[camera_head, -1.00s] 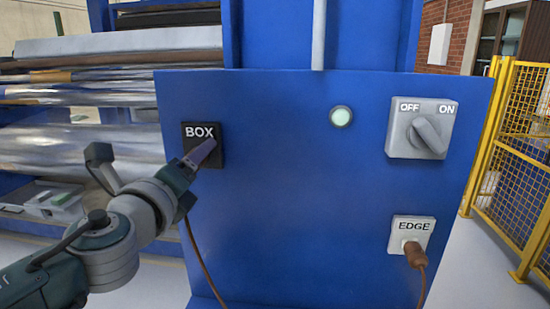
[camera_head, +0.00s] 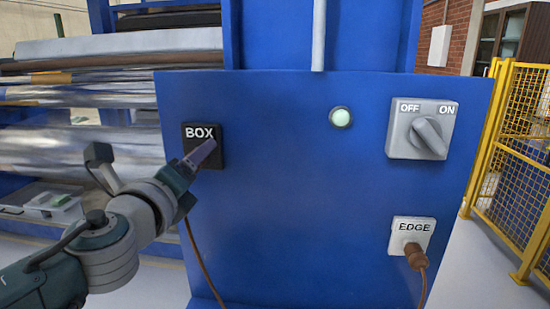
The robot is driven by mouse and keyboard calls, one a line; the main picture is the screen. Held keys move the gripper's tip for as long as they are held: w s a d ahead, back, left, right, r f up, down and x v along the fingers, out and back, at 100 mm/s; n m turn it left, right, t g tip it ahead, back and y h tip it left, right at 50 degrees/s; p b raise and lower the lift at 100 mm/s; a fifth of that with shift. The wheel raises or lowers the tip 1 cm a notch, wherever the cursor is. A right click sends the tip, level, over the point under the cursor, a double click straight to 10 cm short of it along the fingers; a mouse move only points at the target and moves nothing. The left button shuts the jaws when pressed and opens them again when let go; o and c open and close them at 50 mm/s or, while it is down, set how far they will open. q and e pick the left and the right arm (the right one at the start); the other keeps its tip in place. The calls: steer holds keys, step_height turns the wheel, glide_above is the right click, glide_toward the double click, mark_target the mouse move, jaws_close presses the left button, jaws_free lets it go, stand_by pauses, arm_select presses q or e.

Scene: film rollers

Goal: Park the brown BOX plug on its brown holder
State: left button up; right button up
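The black BOX socket (camera_head: 214,133) is on the left of the blue panel. My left gripper (camera_head: 199,154) is at the front of this socket, its fingers pointing at the lower part of it. The BOX plug itself is hidden behind my fingers; a brown cable (camera_head: 203,262) hangs down from below my gripper. I cannot tell whether the fingers are shut on the plug. No brown holder can be made out. My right gripper is not in view.
A white EDGE socket (camera_head: 412,228) with a brown plug (camera_head: 415,254) is at lower right. An OFF/ON switch (camera_head: 428,135) and a pale green lamp (camera_head: 341,117) are above it. A yellow fence (camera_head: 510,150) stands at right. The panel's middle is clear.

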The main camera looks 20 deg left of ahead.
arm_select(q)
steer(key=shift+c, duration=0.2)
jaws_close()
stand_by(0.3)
steer(key=o, duration=0.5)
jaws_free()
steer(key=shift+s, duration=0.1)
steer(key=v, duration=0.9)
steer(key=shift+s+d, duration=0.15)
steer(key=shift+s, duration=0.2)
